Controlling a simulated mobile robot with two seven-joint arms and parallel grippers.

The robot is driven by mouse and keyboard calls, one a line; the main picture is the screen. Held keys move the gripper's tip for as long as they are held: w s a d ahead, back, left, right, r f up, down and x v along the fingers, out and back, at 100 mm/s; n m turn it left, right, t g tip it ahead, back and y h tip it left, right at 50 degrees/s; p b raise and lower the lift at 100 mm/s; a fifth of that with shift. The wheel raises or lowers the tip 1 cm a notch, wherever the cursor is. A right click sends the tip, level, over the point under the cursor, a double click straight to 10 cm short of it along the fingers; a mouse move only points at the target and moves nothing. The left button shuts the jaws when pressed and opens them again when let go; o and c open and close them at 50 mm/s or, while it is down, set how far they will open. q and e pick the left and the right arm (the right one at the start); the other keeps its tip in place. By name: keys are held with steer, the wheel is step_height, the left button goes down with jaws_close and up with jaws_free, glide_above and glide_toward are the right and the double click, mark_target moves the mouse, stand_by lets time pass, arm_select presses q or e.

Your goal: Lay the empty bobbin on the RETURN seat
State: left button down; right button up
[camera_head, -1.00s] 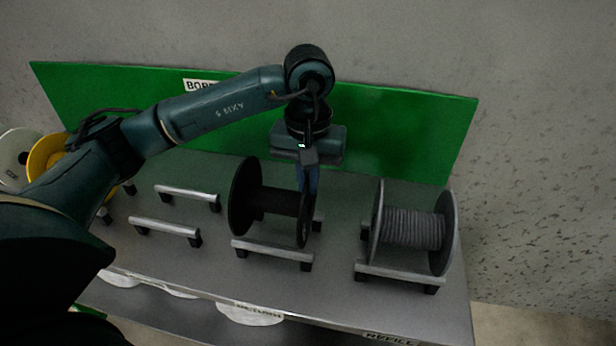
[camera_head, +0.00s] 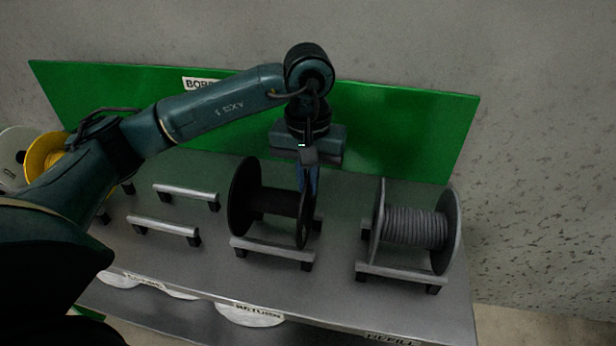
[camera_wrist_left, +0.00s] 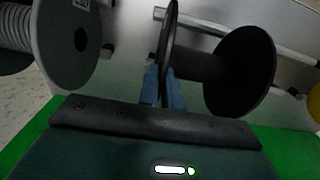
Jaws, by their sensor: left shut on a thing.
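The empty black bobbin (camera_head: 240,203) stands upright on its flanges over the pair of rails above the RETURN label (camera_head: 258,313). Its bare core lies between the flanges. The front rail (camera_head: 272,252) of this seat shows below it; whether the bobbin bears on the rails I cannot tell for sure. My left gripper (camera_head: 307,178) comes down from behind and is shut on the bobbin's right flange. In the left wrist view its blue fingers (camera_wrist_left: 162,88) pinch the rim of that flange, with the other flange (camera_wrist_left: 248,72) to the right. My right gripper is out of view.
A grey cable-wound bobbin (camera_head: 413,228) sits on the rails at the right, above the REFILL label (camera_head: 392,339). An empty pair of rails (camera_head: 165,227) is to the left. A yellow reel (camera_head: 43,155) stands at far left. A green panel (camera_head: 400,130) rises behind.

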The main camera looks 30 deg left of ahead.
arm_select(q)
steer(key=shift+f+b, duration=0.35)
stand_by(0.3)
steer(key=c, duration=1.5)
jaws_free()
